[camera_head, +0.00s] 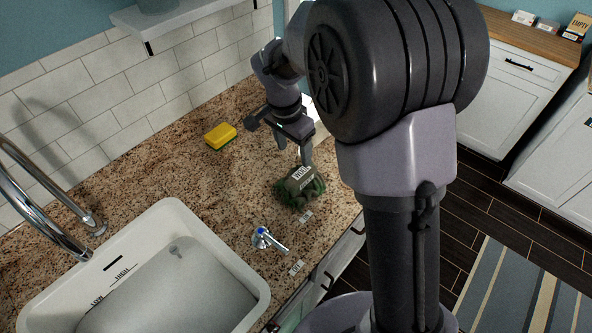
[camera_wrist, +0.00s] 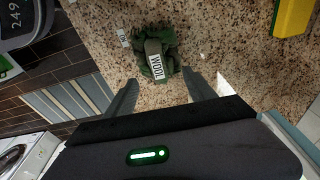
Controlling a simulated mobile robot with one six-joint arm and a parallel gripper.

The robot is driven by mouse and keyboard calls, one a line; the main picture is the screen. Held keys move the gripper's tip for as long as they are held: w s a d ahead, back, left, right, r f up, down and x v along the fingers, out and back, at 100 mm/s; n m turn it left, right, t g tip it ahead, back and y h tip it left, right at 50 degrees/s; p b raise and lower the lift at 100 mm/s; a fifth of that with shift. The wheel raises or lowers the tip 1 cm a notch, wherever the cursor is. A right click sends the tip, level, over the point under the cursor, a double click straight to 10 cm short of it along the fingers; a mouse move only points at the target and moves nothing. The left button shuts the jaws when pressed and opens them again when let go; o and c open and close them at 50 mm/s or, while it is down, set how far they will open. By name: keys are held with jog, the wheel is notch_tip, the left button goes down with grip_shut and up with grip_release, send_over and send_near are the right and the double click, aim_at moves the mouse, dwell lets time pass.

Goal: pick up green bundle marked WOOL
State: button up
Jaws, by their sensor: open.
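The green bundle (camera_head: 299,189) lies on the granite counter near its front edge, with a white WOOL label on top. It also shows in the wrist view (camera_wrist: 168,43), ahead of and between my fingers. My gripper (camera_head: 292,148) is above and slightly behind the bundle, apart from it. In the wrist view my gripper (camera_wrist: 163,92) has its two fingers spread wide with nothing between the tips. The bundle's underside is hidden.
A yellow sponge (camera_head: 220,136) lies on the counter near the tiled wall. A white sink (camera_head: 253,279) with a chrome faucet (camera_head: 40,205) is at the left. A blue-topped tap handle (camera_head: 265,239) stands between sink and bundle. Small labels lie along the counter's front edge.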

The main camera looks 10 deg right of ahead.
aim_at(301, 172)
jog(key=f, duration=0.2)
jog(key=f+b, duration=0.1)
jog(key=f, duration=0.3)
jog(key=shift+w+d, duration=0.25)
jog(key=shift+d, duration=0.15)
jog(key=f+b, duration=0.1)
jog(key=f, duration=0.1)
jog(key=d+f+b, duration=0.1)
jog(key=f, duration=0.1)
jog(key=shift+d+f, duration=0.2)
jog(key=shift+f, duration=0.5)
jog(key=shift+r, duration=0.1)
jog(key=shift+c, duration=0.2)
grip_shut()
